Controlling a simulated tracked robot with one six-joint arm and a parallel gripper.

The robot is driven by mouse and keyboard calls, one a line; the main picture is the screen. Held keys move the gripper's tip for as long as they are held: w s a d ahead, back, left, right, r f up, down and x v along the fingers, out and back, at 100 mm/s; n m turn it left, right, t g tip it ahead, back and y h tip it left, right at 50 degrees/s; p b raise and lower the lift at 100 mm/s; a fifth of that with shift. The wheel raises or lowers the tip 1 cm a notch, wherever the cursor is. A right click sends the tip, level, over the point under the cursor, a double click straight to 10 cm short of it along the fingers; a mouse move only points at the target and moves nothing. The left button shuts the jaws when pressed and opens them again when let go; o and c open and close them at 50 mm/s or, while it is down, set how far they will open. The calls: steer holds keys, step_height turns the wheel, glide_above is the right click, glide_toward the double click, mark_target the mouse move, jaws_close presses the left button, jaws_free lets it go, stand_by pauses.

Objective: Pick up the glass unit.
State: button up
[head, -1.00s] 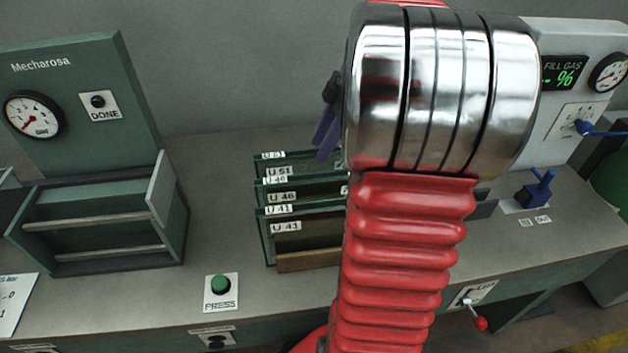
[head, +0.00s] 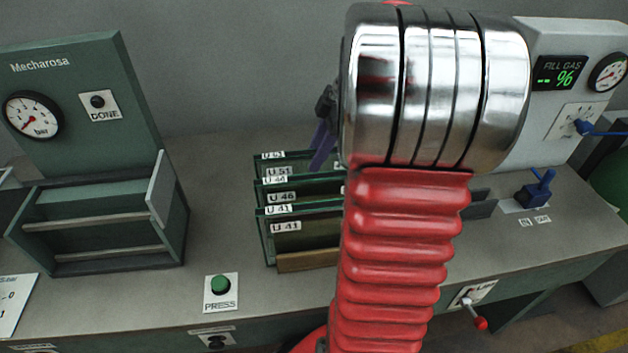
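Several glass units stand upright in a rack on the bench. The front unit, labelled U 41 (head: 310,233), the middle unit, labelled U 46 (head: 308,196), and the back unit, labelled U 51 (head: 296,168), show their left parts. My red and chrome arm hides their right parts. My gripper (head: 322,148) shows only in part, as a dark piece with purple fingers beside the chrome joint. It is at the back unit's upper edge in the picture. Whether it touches the glass or is open cannot be seen.
A green press (head: 90,215) with a gauge stands at the left. A green PRESS button (head: 220,285) is in front. A fill gas panel (head: 562,75) and a blue valve (head: 537,188) are at the right. Bare bench lies between press and rack.

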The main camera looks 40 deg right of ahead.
jaws_close()
stand_by(1.1)
